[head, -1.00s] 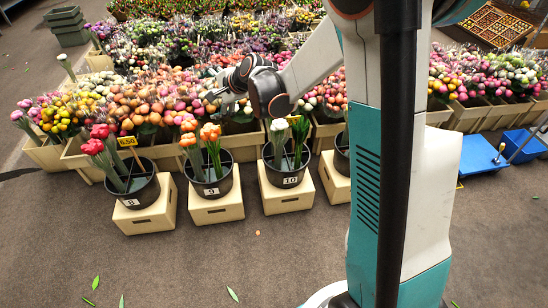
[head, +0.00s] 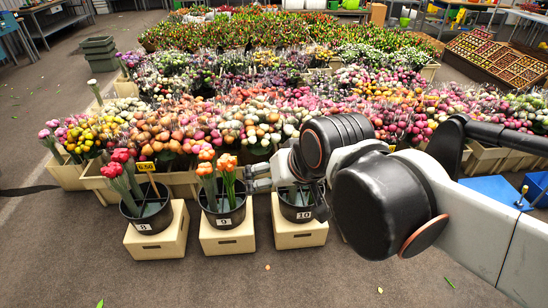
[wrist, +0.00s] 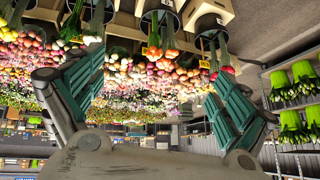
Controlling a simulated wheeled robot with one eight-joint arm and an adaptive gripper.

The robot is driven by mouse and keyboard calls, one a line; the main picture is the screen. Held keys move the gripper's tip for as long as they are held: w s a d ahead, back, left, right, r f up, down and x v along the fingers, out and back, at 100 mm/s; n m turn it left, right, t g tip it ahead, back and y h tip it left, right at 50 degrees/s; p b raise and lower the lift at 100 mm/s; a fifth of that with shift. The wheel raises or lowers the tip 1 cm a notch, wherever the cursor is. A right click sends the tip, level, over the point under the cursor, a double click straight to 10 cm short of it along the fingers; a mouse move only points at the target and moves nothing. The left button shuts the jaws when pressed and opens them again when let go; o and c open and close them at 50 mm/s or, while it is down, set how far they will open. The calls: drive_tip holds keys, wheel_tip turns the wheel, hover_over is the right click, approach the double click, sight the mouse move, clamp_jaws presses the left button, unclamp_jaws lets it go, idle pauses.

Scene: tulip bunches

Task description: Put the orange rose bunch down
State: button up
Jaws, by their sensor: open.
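Two orange bunches stand upright in the black bucket marked 9 (head: 223,216), the left one (head: 206,172) and the right one (head: 228,178). Their heads rise above the rim. My gripper (head: 260,177) shows small and partly hidden just right of bucket 9, and I cannot tell its exact distance from the flowers. In the upside-down wrist view, my gripper (wrist: 155,78) has its two green-padded fingers wide apart, with nothing between them. The orange bunches (wrist: 170,42) hang past the fingers there, apart from them.
Bucket 8 (head: 147,223) with red flowers stands at left. Bucket 10 (head: 303,213) stands at right, its top partly hidden by my arm. Dense flower boxes fill the area behind. The floor in front is mostly clear.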

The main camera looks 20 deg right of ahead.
drive_tip(key=shift+n+h, duration=0.3)
drive_tip(key=shift+n, duration=0.6)
drive_tip(key=s, duration=0.1)
drive_tip(key=s+f, duration=0.1)
drive_tip(key=s+d, duration=0.1)
drive_tip(key=s, duration=0.1)
drive_tip(key=shift+f, duration=0.2)
